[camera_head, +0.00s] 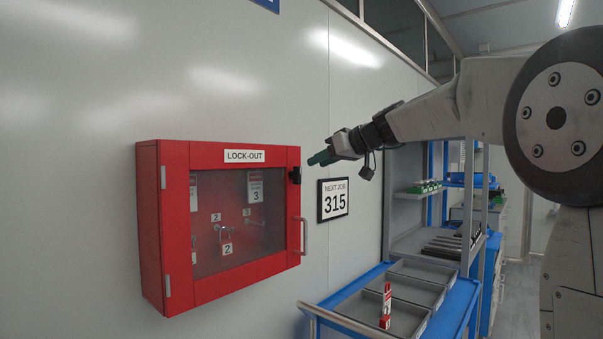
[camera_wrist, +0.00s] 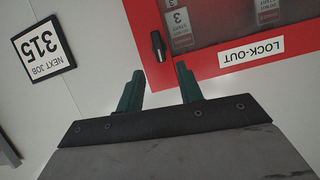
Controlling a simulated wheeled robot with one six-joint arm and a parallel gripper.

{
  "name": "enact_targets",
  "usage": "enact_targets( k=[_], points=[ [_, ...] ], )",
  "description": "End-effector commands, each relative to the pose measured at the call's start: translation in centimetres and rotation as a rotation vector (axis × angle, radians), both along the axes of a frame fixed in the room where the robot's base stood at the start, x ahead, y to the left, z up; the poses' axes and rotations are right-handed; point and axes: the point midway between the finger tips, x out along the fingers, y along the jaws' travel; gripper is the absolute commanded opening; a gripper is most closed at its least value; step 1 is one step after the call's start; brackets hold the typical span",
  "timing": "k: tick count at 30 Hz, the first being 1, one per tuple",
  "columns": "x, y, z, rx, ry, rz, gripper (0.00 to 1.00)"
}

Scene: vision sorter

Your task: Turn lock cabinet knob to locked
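The red lock-out cabinet (camera_head: 178,239) hangs on the white wall, its clear-windowed door shut. Its black knob (camera_head: 295,175) sits at the upper right of the door frame. The knob also shows in the wrist view (camera_wrist: 158,46), where the picture is upside down. My gripper (camera_head: 322,158) is just right of the knob in the head view, apart from it. In the wrist view its two green fingers (camera_wrist: 160,85) are spread with nothing between them, and the knob lies beyond their tips. No lock marking is readable at the knob.
A door handle (camera_head: 304,236) sticks out below the knob. A "NEXT JOB 315" sign (camera_head: 333,199) is on the wall to the right. A blue trolley (camera_head: 455,306) with grey trays and a red-and-white item (camera_head: 386,306) stands below right. Numbered tags and padlocks hang inside the cabinet.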

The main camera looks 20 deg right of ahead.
Motion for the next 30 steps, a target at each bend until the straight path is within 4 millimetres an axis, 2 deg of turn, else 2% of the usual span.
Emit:
enact_targets(
  k=[5,12,18,28,29,30],
  points=[
    [1.0,0.6,-0.7,-0.033,-0.015,0.015,0.36],
    [4.0,2.4,-2.2,-0.032,-0.013,0.014,0.36],
    [5.8,3.4,-3.0,-0.032,-0.013,0.013,0.36],
    [6.2,3.6,-3.2,-0.033,-0.013,0.013,0.36],
    [6.2,3.6,-3.2,-0.033,-0.013,0.013,0.34],
    [6.2,3.6,-3.2,-0.033,-0.013,0.013,0.22]
  ],
)
